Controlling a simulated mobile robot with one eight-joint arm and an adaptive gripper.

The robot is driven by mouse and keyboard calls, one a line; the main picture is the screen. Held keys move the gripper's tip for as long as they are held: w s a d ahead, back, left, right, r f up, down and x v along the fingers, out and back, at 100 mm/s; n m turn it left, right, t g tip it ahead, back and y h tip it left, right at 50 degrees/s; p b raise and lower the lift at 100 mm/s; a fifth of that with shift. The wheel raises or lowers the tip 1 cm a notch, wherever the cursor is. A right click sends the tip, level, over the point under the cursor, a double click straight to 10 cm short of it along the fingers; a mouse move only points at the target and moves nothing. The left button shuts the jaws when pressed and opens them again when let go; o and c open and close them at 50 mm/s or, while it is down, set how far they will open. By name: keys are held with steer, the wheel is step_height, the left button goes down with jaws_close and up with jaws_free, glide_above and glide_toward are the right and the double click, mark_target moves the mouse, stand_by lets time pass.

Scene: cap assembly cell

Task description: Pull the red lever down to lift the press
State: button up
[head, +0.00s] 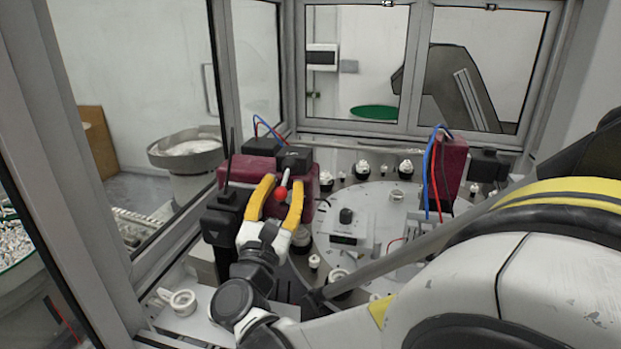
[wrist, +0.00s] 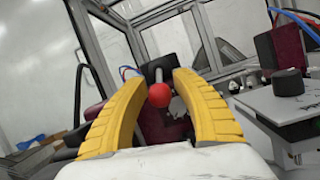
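The red lever knob (head: 282,193) sits at the end of a light-coloured rod that slopes up to a black block on the dark red press unit (head: 247,168). My gripper (head: 281,187) has yellow fingers that stand apart on either side of the knob, with a gap on both sides. In the wrist view the red knob (wrist: 160,95) shows between the two open fingertips (wrist: 158,78), close ahead and not gripped. The lever's pivot is partly hidden behind the knob in the wrist view.
A round grey plate (head: 370,205) with several small fixtures and a black knob (head: 346,215) lies to the right. A second dark red unit (head: 448,165) with blue and red cables stands at the back right. Framed windows enclose the cell at left and back.

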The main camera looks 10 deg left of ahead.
steer(key=v, duration=1.1)
steer(key=shift+s, duration=0.1)
